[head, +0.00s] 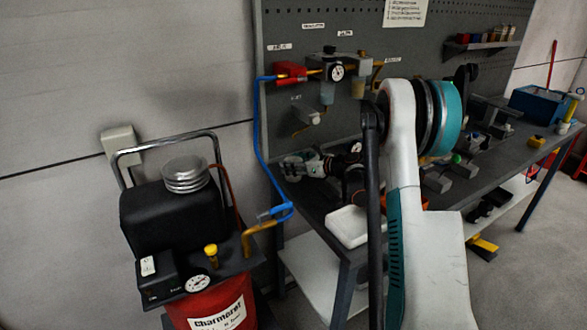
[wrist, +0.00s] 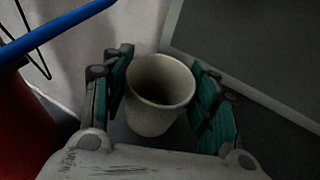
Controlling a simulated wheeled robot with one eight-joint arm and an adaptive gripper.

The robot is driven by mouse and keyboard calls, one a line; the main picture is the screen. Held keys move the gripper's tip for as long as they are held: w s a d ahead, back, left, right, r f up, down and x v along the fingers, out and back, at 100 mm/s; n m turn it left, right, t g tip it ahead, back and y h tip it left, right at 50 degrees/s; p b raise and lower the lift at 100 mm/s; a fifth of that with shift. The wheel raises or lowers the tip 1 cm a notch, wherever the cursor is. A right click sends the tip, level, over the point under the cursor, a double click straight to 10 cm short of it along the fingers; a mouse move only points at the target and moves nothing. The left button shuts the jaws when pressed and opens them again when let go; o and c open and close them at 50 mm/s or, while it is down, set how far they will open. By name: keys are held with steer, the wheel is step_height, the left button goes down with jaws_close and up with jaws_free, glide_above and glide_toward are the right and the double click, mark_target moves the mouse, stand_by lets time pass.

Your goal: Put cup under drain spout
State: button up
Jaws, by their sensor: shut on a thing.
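A pale grey-white cup (wrist: 158,112) sits upright between the green-padded fingers of my gripper (wrist: 162,76) in the wrist view. The fingers are shut on its sides, and its open rim faces the camera. In the head view, my gripper (head: 303,165) appears beside the bench's left end, low in front of the pegboard and partly hidden by my arm. I cannot make out the cup there.
A red compressor tank (head: 213,303) stands at the left, with a blue hose (head: 262,140) running up to the filter unit (head: 331,70). A white tray (head: 347,227) lies on the bench's near corner. Tools and parts crowd the bench farther right.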

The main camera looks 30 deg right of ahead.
steer(key=shift+f, duration=0.15)
steer(key=o, duration=0.5)
steer(key=shift+f, duration=0.1)
steer(key=o, duration=0.5)
steer(key=shift+c, duration=0.2)
steer(key=shift+r, duration=0.2)
steer(key=p+v, duration=0.3)
steer(key=v, duration=0.9)
